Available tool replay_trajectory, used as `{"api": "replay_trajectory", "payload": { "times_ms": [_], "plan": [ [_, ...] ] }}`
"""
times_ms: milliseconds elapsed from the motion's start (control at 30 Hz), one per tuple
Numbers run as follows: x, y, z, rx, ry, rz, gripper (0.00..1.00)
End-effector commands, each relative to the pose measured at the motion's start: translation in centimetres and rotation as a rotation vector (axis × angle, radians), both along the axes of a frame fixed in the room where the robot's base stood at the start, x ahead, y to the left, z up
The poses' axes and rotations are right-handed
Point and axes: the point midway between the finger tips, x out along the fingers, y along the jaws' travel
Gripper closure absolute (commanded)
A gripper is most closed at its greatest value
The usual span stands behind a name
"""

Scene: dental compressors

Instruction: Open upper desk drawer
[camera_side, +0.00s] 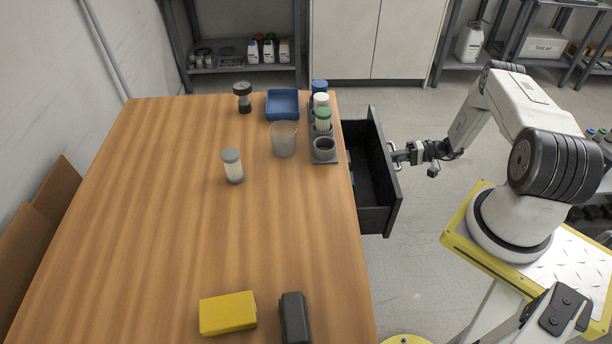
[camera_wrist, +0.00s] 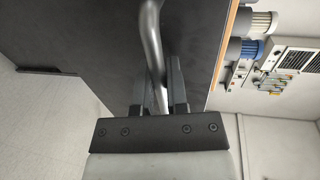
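The black upper desk drawer (camera_side: 371,180) stands pulled out from the right side of the wooden desk (camera_side: 150,240), and its inside shows from above. My gripper (camera_side: 400,156) is at the metal handle (camera_side: 394,151) on the drawer front. In the wrist view the grey curved handle (camera_wrist: 153,45) runs between the two dark fingers of my gripper (camera_wrist: 160,95). The fingers appear closed around the handle. The drawer front (camera_wrist: 85,50) fills much of the wrist view. A small blue thing lies inside the drawer, mostly hidden by the desk edge.
A grey rack (camera_side: 325,155) with several bottles stands at the desk edge above the drawer. A clear beaker (camera_side: 284,140), blue tray (camera_side: 283,104), filter jar (camera_side: 232,166), yellow box (camera_side: 228,313) and dark case (camera_side: 295,318) are on the desk. Floor right of the drawer is clear.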

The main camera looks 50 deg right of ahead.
Motion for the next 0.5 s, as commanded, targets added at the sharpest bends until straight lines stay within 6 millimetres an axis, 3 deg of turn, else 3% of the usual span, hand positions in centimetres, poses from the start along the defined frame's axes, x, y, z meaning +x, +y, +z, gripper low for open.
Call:
{"api": "replay_trajectory", "payload": {
  "times_ms": [33, 100, 500],
  "plan": [
    [0.12, -0.16, 0.12, -0.002, -0.004, -0.004, 0.7],
    [0.11, -0.13, 0.09, -0.002, -0.002, -0.004, 0.49],
    [0.18, 0.11, 0.03, -0.001, -0.001, -0.001, 0.49]
  ]
}}
